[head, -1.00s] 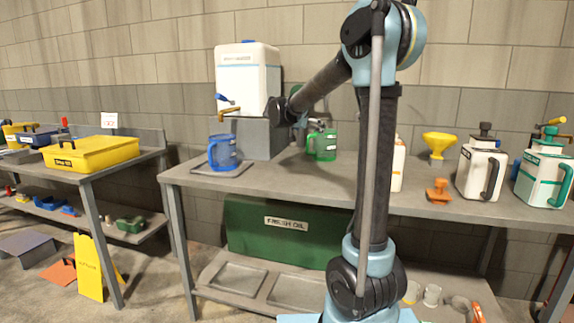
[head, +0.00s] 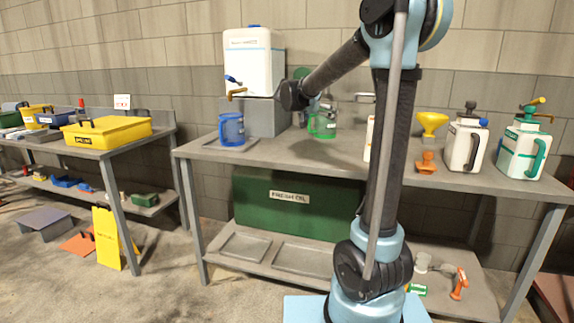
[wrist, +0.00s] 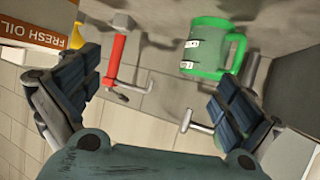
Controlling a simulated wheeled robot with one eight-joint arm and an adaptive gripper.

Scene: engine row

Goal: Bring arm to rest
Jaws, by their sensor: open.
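My arm stretches up and to the left in the head view, folded at an elbow at the top.
The grey bench (head: 440,178) carries a white dispenser (head: 254,62), a blue jug (head: 231,129), a green jug (head: 322,123), a yellow funnel (head: 432,122) and white cans. A yellow case (head: 106,132) lies on the left table. Floor between the tables looks clear.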

